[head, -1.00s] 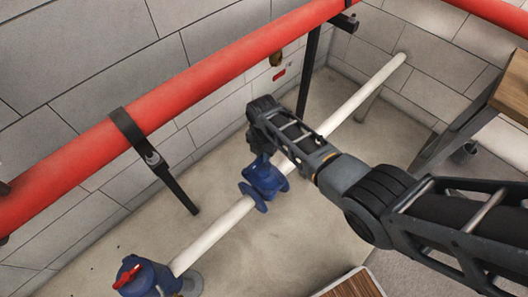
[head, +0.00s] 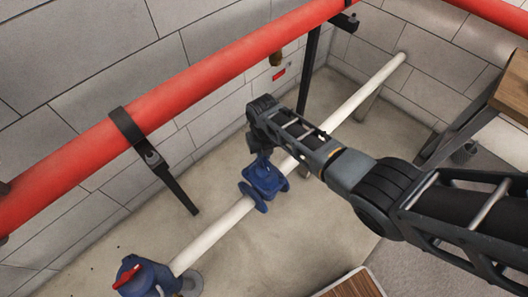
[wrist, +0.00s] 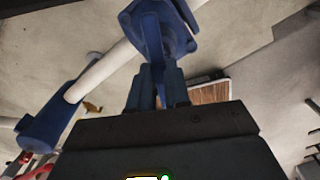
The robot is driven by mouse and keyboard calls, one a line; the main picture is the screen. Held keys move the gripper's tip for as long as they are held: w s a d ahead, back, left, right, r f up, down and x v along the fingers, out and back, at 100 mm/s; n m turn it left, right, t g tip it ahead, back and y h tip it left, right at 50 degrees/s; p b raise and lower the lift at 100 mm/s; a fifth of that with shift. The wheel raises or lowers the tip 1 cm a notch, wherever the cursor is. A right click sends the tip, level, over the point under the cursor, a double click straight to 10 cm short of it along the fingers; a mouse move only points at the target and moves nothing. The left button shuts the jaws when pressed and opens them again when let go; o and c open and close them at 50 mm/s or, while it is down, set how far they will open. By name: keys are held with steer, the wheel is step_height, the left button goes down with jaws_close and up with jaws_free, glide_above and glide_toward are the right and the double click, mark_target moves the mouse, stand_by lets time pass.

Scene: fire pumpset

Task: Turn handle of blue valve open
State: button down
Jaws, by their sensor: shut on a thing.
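The blue valve (head: 266,181) sits on the white pipe in the middle of the head view. In the wrist view its blue body (wrist: 165,22) is at the top, with a narrow blue handle (wrist: 155,60) reaching down toward me. My gripper (wrist: 155,88) is shut on this handle, one finger on each side of it. In the head view my gripper (head: 258,150) is just above the valve, and the wrist hides part of the grip. How far the handle is turned is hard to tell.
The white pipe (head: 217,234) runs diagonally along the floor. A blue fitting with a red handle (head: 133,277) stands at lower left. A thick red pipe (head: 190,88) crosses in front of the block wall. A wooden table (head: 512,88) is at right, and a wooden surface (head: 350,286) is at bottom.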

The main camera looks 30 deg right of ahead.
steer(key=shift+s+d+f+n+b, duration=0.1)
steer(key=shift+d+n+b, duration=0.1)
steer(key=shift+n+b, duration=0.45)
steer(key=shift+d+f+n+b, duration=0.15)
steer(key=shift+n+b, duration=0.1)
steer(key=shift+n, duration=0.8)
steer(key=shift+r+n+b, duration=0.1)
steer(key=shift+n+b, duration=0.4)
steer(key=shift+b, duration=0.05)
steer(key=shift+a+r+n+b, duration=0.1)
steer(key=shift+n+b, duration=0.25)
steer(key=shift+n, duration=0.15)
steer(key=c, duration=1.1)
jaws_free()
steer(key=shift+a, duration=0.15)
steer(key=shift+r+p, duration=0.3)
steer(key=shift+r, duration=3.7)
